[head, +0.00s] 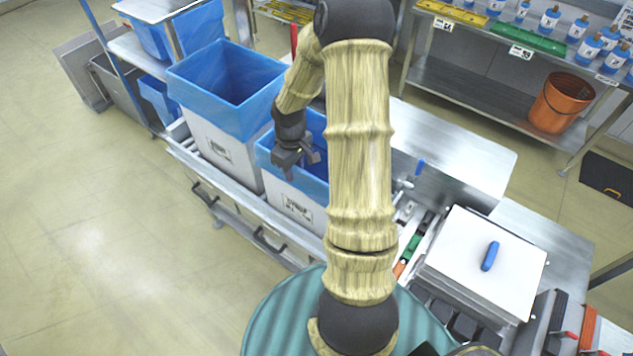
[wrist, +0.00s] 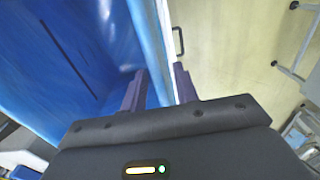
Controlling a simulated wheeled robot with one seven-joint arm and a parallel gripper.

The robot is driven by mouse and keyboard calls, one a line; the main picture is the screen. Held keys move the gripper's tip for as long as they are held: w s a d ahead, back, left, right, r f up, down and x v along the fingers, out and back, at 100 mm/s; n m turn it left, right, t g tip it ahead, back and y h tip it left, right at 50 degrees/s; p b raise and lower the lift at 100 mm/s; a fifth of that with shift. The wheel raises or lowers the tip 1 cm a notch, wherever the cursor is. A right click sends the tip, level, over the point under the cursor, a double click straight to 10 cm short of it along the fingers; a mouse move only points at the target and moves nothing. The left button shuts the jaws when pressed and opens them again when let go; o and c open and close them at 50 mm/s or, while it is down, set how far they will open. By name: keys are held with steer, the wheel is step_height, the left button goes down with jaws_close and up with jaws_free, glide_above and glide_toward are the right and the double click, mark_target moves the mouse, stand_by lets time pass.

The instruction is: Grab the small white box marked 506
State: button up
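A white box with a blue liner (head: 312,212) stands on the metal bench, under my gripper; its front label is too small to read. A second white box with a blue liner (head: 213,133) stands to its left, also with an unreadable label. My gripper (head: 298,163) is at the near rim of the right-hand box, pointing down. In the wrist view my gripper (wrist: 160,86) has its fingers apart, one on the blue liner side and one on the outer side, with the lined box wall (wrist: 152,45) between them. Firm contact with the wall is not visible.
A steel lidded container with a blue handle (head: 480,262) is at the right of the bench. An orange bucket (head: 560,103) and shelves of blue-labelled bottles (head: 588,47) stand behind. Open floor (head: 90,230) lies to the left. My arm hides part of the bench.

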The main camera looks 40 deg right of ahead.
steer(key=shift+f, duration=0.8)
jaws_close()
stand_by(1.1)
